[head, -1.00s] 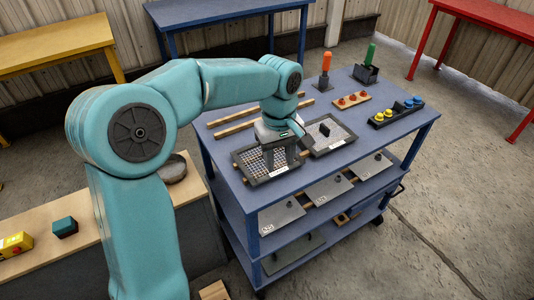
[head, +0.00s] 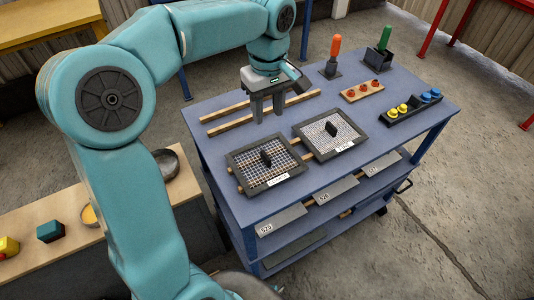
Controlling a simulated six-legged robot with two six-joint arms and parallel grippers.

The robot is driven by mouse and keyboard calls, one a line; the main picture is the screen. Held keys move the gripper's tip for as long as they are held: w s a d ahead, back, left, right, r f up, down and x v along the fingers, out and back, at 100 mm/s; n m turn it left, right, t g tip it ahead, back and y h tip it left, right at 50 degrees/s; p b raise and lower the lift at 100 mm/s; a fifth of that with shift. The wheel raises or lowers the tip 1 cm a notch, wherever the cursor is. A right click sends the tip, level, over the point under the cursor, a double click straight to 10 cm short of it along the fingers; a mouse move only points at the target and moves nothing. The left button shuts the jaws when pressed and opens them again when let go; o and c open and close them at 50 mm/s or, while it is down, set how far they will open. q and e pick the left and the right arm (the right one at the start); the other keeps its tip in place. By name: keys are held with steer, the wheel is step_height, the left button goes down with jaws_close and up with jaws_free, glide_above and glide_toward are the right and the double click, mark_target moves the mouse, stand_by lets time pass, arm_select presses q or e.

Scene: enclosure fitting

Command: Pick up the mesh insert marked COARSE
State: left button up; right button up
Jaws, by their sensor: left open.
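Two dark-framed mesh inserts lie on the blue cart top. The left insert (head: 279,172) has the wider grid and a black upright handle; the letters on its white label are too small to read. The right insert (head: 346,141) has a finer, paler mesh, a similar handle and a label that I cannot read clearly. My left gripper (head: 268,114) is open and empty, its fingers pointing down, and in the picture it is above and behind the left insert, apart from its handle. My right gripper is not in view.
Wooden strips (head: 228,122) lie behind the inserts. An orange-handled tool (head: 335,46), a green-handled tool (head: 385,38), a board with red knobs (head: 362,91) and a black rack with yellow and blue pieces (head: 412,110) stand to the right.

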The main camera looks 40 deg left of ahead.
arm_select(q)
glide_above(266, 155)
steer(key=f, duration=1)
steer(key=shift+s+d+b, duration=0.1)
steer(key=shift+d+b, duration=0.2)
steer(key=shift+s+f, duration=0.15)
steer(key=shift+f, duration=0.25)
steer(key=f, duration=0.5)
steer(key=shift+a, duration=0.3)
jaws_close()
